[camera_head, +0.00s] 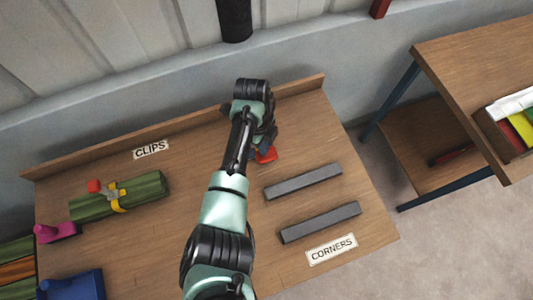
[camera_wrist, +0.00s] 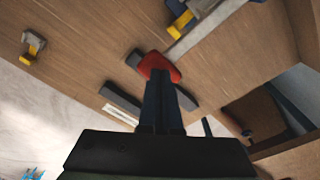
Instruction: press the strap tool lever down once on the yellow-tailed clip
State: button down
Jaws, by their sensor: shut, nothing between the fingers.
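A green bundle (camera_head: 120,196) lies at the left of the table. A yellow strap (camera_head: 117,195) with a small grey clip crosses it, and the yellow tail hangs at its front. My gripper (camera_wrist: 160,82) is shut, pointing down near the table's middle, well to the right of the bundle. A red piece (camera_head: 266,155) is at its fingertips and also shows in the wrist view (camera_wrist: 159,66). Whether they touch is unclear. My arm hides part of the table.
Two grey bars (camera_head: 303,181) lie right of my arm, near the CORNERS label (camera_head: 331,249). The CLIPS label (camera_head: 150,150) is at the back left. Pink (camera_head: 56,232) and blue (camera_head: 70,286) objects stand at the left edge. A second table (camera_head: 470,75) stands at the right.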

notch_tip(320, 180, down, 4)
jog(key=b, duration=0.4)
jog(key=shift+f, duration=0.25)
jog(key=shift+r, duration=0.1)
jog(key=w+a, duration=0.1)
jog(key=a+r+b, duration=0.1)
jog(key=shift+w+a, duration=0.35)
notch_tip(320, 180, up, 13)
jog(key=a+b, duration=0.1)
jog(key=b, duration=0.1)
jog(key=shift+w, duration=0.35)
